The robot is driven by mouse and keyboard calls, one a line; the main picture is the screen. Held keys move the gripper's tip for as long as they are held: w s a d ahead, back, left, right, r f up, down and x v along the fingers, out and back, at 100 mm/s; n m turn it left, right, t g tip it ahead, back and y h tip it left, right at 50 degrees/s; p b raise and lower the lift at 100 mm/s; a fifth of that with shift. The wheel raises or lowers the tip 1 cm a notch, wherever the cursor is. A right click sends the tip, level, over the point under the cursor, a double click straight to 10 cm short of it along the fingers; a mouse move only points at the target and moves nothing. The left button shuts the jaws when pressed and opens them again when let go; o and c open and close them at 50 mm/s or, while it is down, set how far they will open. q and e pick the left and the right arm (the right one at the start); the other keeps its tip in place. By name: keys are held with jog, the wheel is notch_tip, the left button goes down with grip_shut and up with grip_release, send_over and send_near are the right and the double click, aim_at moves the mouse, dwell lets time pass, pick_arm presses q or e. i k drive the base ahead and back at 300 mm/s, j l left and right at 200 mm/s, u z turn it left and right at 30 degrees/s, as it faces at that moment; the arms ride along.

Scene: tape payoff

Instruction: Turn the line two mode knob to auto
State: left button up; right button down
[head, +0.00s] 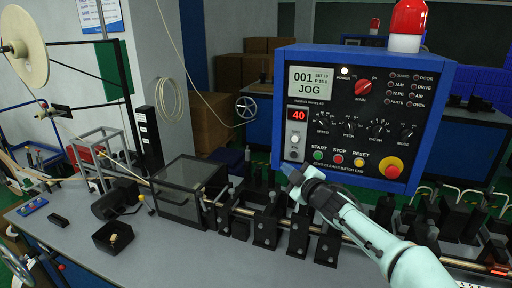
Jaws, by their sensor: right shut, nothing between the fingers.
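A blue control panel (282,90) stands at the right of centre. Its small screen (310,83) reads 001 and JOG. The mode knob (406,129) is the rightmost in a row of small black knobs; its exact pointer direction is too small to tell. I cannot read which line the panel serves. My right gripper (289,171) is shut and empty, at the panel's lower left corner, below and left of the mode knob. My left gripper is not in view.
A red main knob (363,87), start button (319,155), stop button (339,158), reset button (358,162) and red emergency stop (391,170) share the panel. Black fixtures (267,222) line the grey bench (190,255) below. A dark clear-lidded box (185,185) stands left.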

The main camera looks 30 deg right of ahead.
aim_at(405, 134)
jog(key=k+j, duration=0.75)
jog(key=j, duration=0.2)
